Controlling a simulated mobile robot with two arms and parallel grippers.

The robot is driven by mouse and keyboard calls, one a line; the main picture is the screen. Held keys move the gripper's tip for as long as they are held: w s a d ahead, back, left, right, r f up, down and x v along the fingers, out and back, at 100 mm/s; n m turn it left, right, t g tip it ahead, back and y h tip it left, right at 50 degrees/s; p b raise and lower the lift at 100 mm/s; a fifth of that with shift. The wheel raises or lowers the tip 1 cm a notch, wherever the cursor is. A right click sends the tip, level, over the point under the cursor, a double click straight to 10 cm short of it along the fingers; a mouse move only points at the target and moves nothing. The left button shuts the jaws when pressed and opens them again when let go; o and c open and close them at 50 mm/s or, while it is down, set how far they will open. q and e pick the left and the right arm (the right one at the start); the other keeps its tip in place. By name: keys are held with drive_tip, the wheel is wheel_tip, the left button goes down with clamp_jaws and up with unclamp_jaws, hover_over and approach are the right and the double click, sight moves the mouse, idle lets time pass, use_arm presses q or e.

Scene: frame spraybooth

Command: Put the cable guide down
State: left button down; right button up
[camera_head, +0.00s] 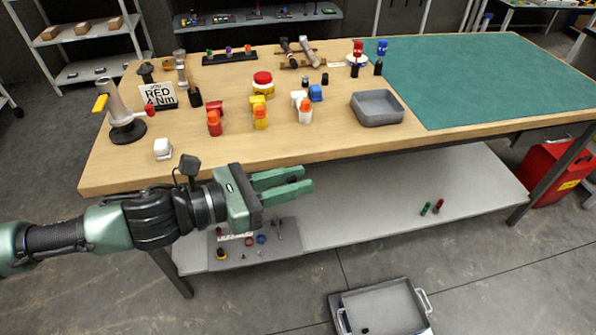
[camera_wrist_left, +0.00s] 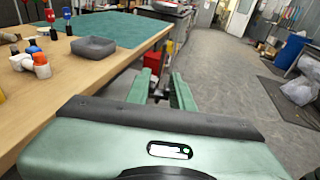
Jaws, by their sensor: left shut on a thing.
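My left gripper (camera_head: 306,178) is in front of the workbench's front edge, above the grey lower shelf, with its fingers pointing right. In the left wrist view the fingers (camera_wrist_left: 161,84) are shut on a small dark thing (camera_wrist_left: 160,94), which I take to be the cable guide. Its shape is mostly hidden by the fingers and the gripper body. In the head view the held thing cannot be made out. My right gripper is in neither view.
The lower shelf (camera_head: 370,200) has free room, with a grey mat of small parts at left. A handled tray (camera_head: 380,310) lies on the floor.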

use_arm(q)
drive_tip(key=shift+s+a+f+m+g+h, duration=0.2)
drive_tip(key=shift+f+m+g+h, duration=0.25)
drive_tip(key=shift+m+g, duration=0.6)
drive_tip(key=shift+s+a+f+m+g+h, duration=0.25)
drive_tip(key=shift+f+m+g, duration=0.4)
drive_tip(key=shift+g, duration=0.7)
drive_tip(key=shift+s+a+f+m+g+h, duration=0.1)
drive_tip(key=shift+a+f+m+g+h, duration=0.25)
drive_tip(key=shift+m+g, duration=0.75)
drive_tip(key=shift+d, duration=0.1)
